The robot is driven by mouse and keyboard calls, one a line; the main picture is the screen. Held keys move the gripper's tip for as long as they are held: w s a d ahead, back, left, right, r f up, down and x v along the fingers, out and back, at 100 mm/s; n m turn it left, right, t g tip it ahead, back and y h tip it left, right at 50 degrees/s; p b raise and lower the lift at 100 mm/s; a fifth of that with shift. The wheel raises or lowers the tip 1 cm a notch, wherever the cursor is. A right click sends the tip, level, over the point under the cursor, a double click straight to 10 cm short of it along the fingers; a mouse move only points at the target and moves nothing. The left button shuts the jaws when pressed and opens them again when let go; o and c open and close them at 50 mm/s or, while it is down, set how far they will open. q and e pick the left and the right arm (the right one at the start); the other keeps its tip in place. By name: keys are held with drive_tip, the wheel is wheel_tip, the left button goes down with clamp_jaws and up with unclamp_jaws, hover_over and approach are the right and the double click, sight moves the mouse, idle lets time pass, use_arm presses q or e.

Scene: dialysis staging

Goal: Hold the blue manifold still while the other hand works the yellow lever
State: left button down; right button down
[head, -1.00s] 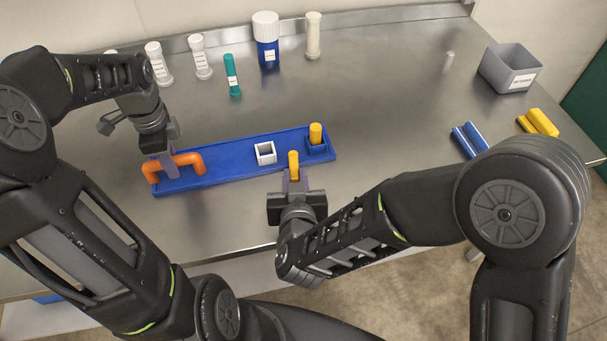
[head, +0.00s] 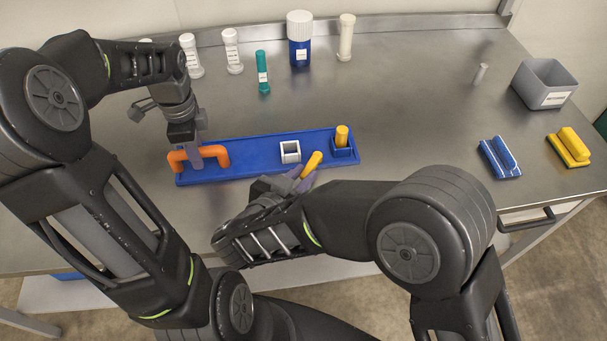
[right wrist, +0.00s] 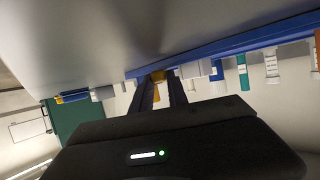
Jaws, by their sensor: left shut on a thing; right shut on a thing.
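The blue manifold (head: 245,154) is a long flat blue base on the steel bench, with an orange handle (head: 220,152) at its left end. My left gripper (head: 195,158) is shut on the orange handle. The yellow lever (head: 312,162) is at the manifold's front edge, leaning up and to the right in the head view. My right gripper (head: 299,181) is shut on the lever, hiding its lower part. In the right wrist view a bit of yellow (right wrist: 159,74) shows between the fingers, by the manifold's blue edge (right wrist: 235,45).
A white square socket (head: 290,152) and a yellow peg (head: 341,136) in a blue holder are on the manifold. Bottles, including a blue one (head: 300,50), stand behind. A grey bin (head: 545,88), blue piece (head: 499,158) and yellow piece (head: 568,148) are at right.

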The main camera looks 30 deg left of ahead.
drive_tip(key=c, duration=1.3)
unclamp_jaws()
wheel_tip(320, 180, up, 10)
drive_tip(key=shift+r, duration=0.1)
use_arm(q)
drive_tip(key=c, duration=0.9)
unclamp_jaws()
